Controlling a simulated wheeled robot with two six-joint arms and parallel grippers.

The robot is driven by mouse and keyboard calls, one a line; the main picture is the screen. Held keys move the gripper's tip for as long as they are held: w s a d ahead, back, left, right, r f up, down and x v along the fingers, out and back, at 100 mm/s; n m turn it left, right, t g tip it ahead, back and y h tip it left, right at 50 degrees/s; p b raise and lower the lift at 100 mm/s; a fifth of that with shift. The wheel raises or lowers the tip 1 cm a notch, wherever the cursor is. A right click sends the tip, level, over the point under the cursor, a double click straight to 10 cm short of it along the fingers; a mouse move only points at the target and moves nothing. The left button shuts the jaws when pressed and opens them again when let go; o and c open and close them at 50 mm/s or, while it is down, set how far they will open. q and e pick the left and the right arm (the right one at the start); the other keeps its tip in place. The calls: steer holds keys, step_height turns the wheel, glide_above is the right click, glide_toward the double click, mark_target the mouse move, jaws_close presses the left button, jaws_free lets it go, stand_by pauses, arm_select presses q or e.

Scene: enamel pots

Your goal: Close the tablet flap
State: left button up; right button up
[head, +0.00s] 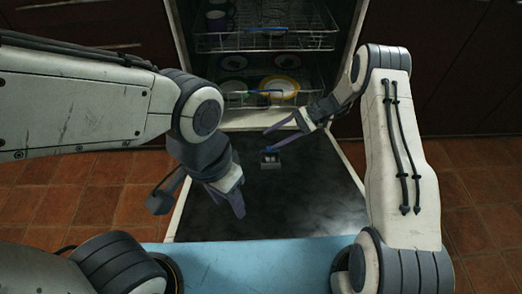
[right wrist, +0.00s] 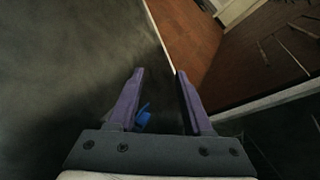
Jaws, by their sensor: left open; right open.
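The tablet compartment (head: 270,164) is a small grey box on the inner face of the lowered dishwasher door. Its blue flap (head: 269,151) stands up, open, at the far side of the box. In the right wrist view, the blue flap (right wrist: 143,116) shows just inside the left finger, partly hidden by it. My right gripper (head: 271,139) is open and empty, close above the flap; whether it touches I cannot tell. It also shows open in the right wrist view (right wrist: 160,75). My left gripper (head: 238,204) is open and empty over the door's near left part.
The dishwasher door (head: 300,205) lies flat and is mostly clear. Behind it, the upper rack (head: 265,40) holds cups and the lower rack (head: 235,100) holds plates. Dark cabinets (head: 450,60) flank the opening. Tiled floor (head: 90,195) lies on both sides.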

steer(key=d+f+m+t+y, duration=0.1)
steer(key=d+f, duration=0.1)
steer(key=w+d+f+m+t+y, duration=0.1)
steer(key=d+f, duration=0.1)
steer(key=f, duration=0.1)
steer(key=w+d+f+m+t+y, duration=0.1)
steer(key=f, duration=0.2)
steer(key=shift+w+d+f+t+y, duration=0.15)
steer(key=shift+w+d+t+y, duration=0.15)
steer(key=shift+d, duration=0.1)
steer(key=shift+w+d+f+m+t+y+b, duration=0.1)
steer(key=shift+d+f+m+t+y+b, duration=0.2)
steer(key=shift+y, duration=0.4)
steer(key=a+b, duration=0.2)
steer(key=a, duration=0.8)
steer(key=shift+a, duration=0.3)
